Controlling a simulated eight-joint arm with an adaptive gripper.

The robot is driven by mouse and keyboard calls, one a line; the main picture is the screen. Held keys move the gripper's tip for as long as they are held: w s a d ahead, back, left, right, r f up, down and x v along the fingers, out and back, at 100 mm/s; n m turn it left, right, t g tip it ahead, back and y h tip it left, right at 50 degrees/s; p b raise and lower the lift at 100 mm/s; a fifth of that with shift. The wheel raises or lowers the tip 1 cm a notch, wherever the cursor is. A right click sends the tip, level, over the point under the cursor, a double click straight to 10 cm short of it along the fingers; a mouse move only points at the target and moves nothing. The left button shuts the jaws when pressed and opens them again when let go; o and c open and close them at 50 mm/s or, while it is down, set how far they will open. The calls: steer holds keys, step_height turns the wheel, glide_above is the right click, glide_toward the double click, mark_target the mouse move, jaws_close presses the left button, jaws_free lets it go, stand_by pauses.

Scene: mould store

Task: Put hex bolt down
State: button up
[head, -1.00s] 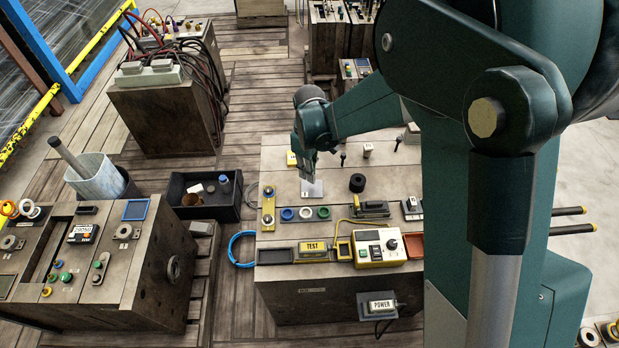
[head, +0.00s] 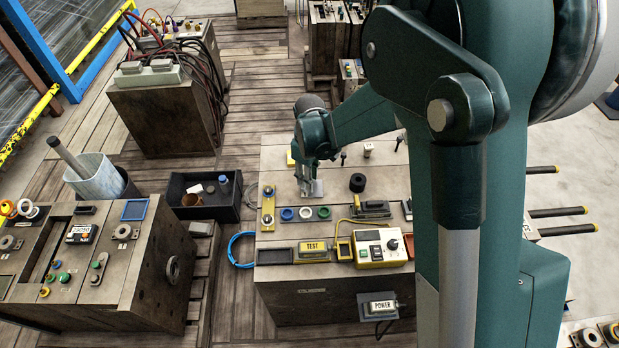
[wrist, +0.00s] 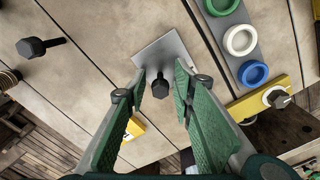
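The dark hex bolt (wrist: 159,88) is between my fingertips in the wrist view, over a light grey square plate (wrist: 178,52). A gap shows between the bolt and each finger. It appears to stand head up on the plate, though contact at its foot is hard to see. My gripper (wrist: 161,82) is open around it. In the head view my gripper (head: 308,186) is low over the plate (head: 316,188) on the middle workbench (head: 278,222), and the bolt cannot be made out there.
Another dark bolt (wrist: 38,47) stands left of the plate in the wrist view. Blue, white and green rings (wrist: 241,40) sit in a strip close to the right. A black ring (head: 357,182) and a yellow-white control box (head: 379,248) are on the bench.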

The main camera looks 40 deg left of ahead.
steer(key=shift+r, duration=0.2)
step_height(320, 180, up, 12)
steer(key=p, duration=0.2)
stand_by(0.7)
stand_by(0.5)
stand_by(0.4)
steer(key=w+d+r+m+t+y, duration=0.1)
steer(key=w+d+r+m, duration=0.2)
steer(key=d+r, duration=0.55)
steer(key=w+d+r+m+t, duration=0.1)
steer(key=w+d+r+m, duration=0.2)
steer(key=d, duration=1.1)
steer(key=w+d+r+m+t+y, duration=0.15)
steer(key=w+d+r, duration=0.35)
steer(key=d, duration=0.6)
steer(key=s+d+r+m+t+h, duration=0.1)
steer(key=s+d+r+m, duration=0.2)
steer(key=d, duration=0.6)
steer(key=s+d+r+m, duration=0.2)
steer(key=s+d+m, duration=0.1)
steer(key=d, duration=0.7)
steer(key=s+d+m+t, duration=0.1)
steer(key=s+d+m, duration=0.2)
steer(key=d, duration=0.4)
steer(key=s+d+f+m+t+h, duration=0.1)
steer(key=s+d+m, duration=0.2)
steer(key=s+d, duration=0.3)
steer(key=shift+d+t, duration=0.35)
steer(key=shift+d, duration=0.6)
